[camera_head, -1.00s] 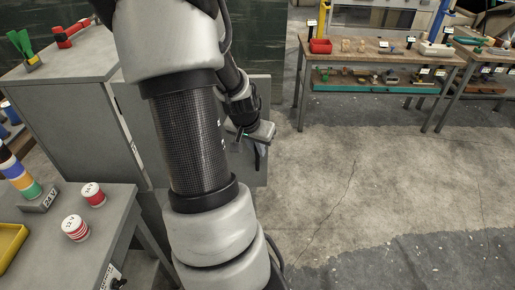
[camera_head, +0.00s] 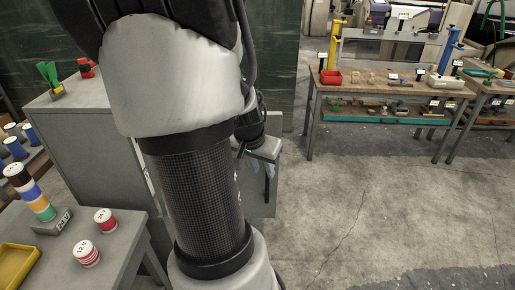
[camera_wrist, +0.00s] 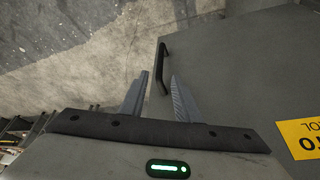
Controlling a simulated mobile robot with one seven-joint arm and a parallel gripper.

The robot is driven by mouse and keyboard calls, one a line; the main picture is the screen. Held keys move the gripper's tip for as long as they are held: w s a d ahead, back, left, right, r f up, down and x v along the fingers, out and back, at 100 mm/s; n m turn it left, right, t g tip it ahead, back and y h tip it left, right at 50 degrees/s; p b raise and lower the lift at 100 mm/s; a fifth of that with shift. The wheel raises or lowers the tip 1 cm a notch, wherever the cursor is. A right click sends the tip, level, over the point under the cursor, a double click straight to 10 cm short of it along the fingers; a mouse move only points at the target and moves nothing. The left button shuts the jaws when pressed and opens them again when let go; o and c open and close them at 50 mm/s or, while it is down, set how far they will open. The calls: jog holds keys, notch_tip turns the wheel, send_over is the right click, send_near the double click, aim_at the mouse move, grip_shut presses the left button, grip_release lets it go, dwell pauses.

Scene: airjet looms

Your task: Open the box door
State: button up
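The box is the grey cabinet (camera_head: 85,125) at left in the head view. Its grey door (camera_head: 263,198) stands out to the right of my arm, swung open, with a black handle (camera_head: 268,184). In the wrist view the door panel (camera_wrist: 235,70) fills the right side, with the black bar handle (camera_wrist: 161,68) near its left edge. My gripper (camera_wrist: 159,76) is open there, with the handle between its two fingertips. I cannot tell whether a finger touches it. In the head view my gripper is mostly hidden by my wrist. The cabinet's inside is hidden behind my arm.
A workbench (camera_head: 385,88) with tools stands at back right. The concrete floor (camera_head: 370,200) between is clear.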

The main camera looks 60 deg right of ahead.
jog(key=p+v, duration=0.2)
jog(key=v, duration=0.6)
